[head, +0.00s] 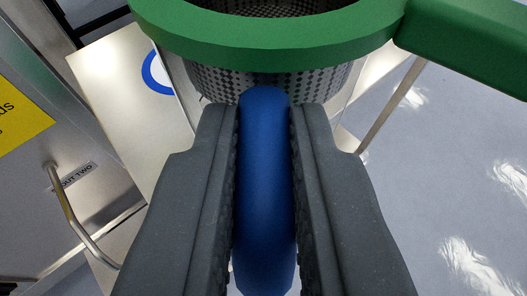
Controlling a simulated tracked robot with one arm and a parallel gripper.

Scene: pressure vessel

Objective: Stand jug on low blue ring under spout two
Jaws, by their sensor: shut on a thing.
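My gripper (265,190) is shut on a thick, rounded blue handle (265,175), with a ribbed jaw on each side. Just beyond the handle is a perforated metal vessel (215,84) with a wide green rim (270,38); it appears to be the jug. The join between handle and vessel is hard to see. Part of a blue ring (147,73) shows on a pale metal plate at upper left, the rest hidden behind the vessel. A bent metal tube (72,215) is at left beside a label (74,178) ending in "OUT TWO".
A broad green arm (470,40) extends right from the rim. A yellow sign (15,115) is on the metal panel at far left. A thin metal rod (390,105) slants behind the vessel. The grey floor (450,180) at right looks clear.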

